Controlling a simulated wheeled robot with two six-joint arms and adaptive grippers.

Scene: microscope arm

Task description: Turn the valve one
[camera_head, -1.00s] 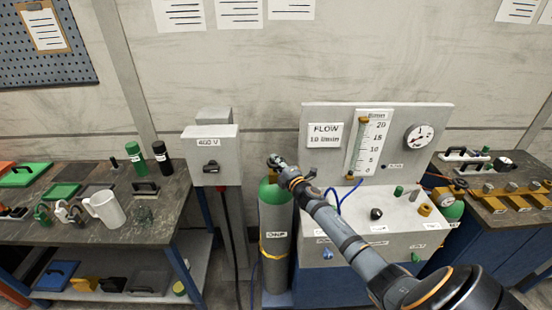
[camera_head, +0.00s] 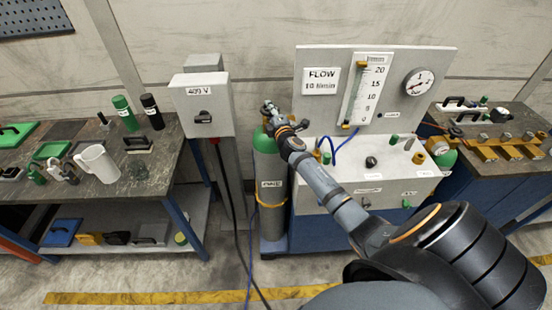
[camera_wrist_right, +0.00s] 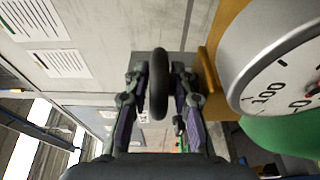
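A green-topped grey gas cylinder (camera_head: 270,185) stands left of the flow panel, held by a yellow strap. My right gripper (camera_head: 268,106) is at the cylinder's top, by its valve. In the right wrist view, a black handwheel (camera_wrist_right: 158,85) is seen edge-on between the two fingers of my right gripper (camera_wrist_right: 158,72). The fingertips are close on both sides of it; I cannot tell whether they press on it. A large white pressure gauge (camera_wrist_right: 285,75) is right of the handwheel, beside a brass part (camera_wrist_right: 207,85). My left gripper is not in view.
A flow panel (camera_head: 440,60) with a gauge and tube stands behind a box with fittings (camera_head: 350,165). A grey switch box (camera_head: 203,105) is left of the cylinder. Workbenches with tools stand at left (camera_head: 165,175) and right (camera_head: 470,150). A cable hangs left of the cylinder.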

